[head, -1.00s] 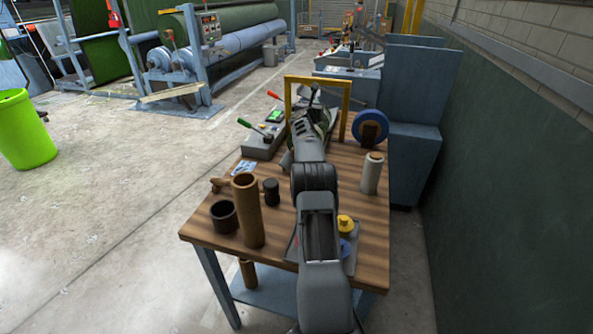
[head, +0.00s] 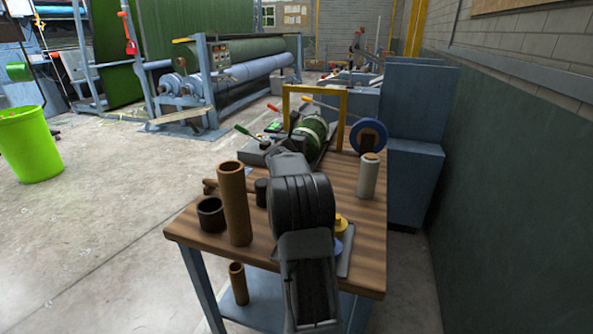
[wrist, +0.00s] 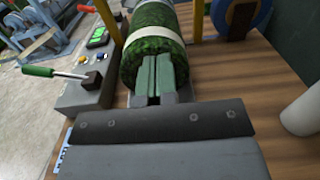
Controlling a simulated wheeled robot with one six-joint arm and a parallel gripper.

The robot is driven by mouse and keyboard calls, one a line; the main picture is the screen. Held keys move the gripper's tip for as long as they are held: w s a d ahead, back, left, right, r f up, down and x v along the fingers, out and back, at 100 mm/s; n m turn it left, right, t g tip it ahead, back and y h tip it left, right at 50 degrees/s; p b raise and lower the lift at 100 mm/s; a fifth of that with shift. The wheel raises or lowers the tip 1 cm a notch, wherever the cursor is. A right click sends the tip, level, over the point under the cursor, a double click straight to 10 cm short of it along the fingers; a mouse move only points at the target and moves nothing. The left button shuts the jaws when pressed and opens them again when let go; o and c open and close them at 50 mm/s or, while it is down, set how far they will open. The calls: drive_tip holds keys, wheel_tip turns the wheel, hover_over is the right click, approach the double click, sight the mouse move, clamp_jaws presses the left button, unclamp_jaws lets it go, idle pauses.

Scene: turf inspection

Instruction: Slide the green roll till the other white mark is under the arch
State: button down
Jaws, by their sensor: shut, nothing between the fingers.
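The green roll (wrist: 151,52) lies on the table below the yellow arch (head: 345,92), its near part sticking out toward me. A white band (wrist: 152,40) goes round it near its near end in the wrist view, on my side of the arch posts. The roll also shows beyond my arm in the head view (head: 314,126). My gripper (wrist: 160,62) is shut and empty. Its fingertips are at the roll's near end face; I cannot tell whether they touch. The roll's far part and any other white mark there are not clear.
A lever box (wrist: 88,97) with a green-handled lever stands left of the roll. A blue reel (head: 368,136) and a pale spool (head: 368,176) stand to the right. A brown tube (head: 234,203) and a black cup (head: 211,214) stand at the table's near left.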

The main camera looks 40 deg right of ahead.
wheel_tip(320, 180, down, 11)
drive_tip(key=b, duration=0.4)
drive_tip(key=shift+a+r+b, duration=0.15)
drive_tip(key=shift+b, duration=0.15)
drive_tip(key=shift+r+p, duration=0.35)
drive_tip(key=shift+p, duration=0.3)
drive_tip(key=shift+w+d+f, duration=0.1)
drive_tip(key=shift+w+d, duration=0.15)
drive_tip(key=shift+d, duration=0.15)
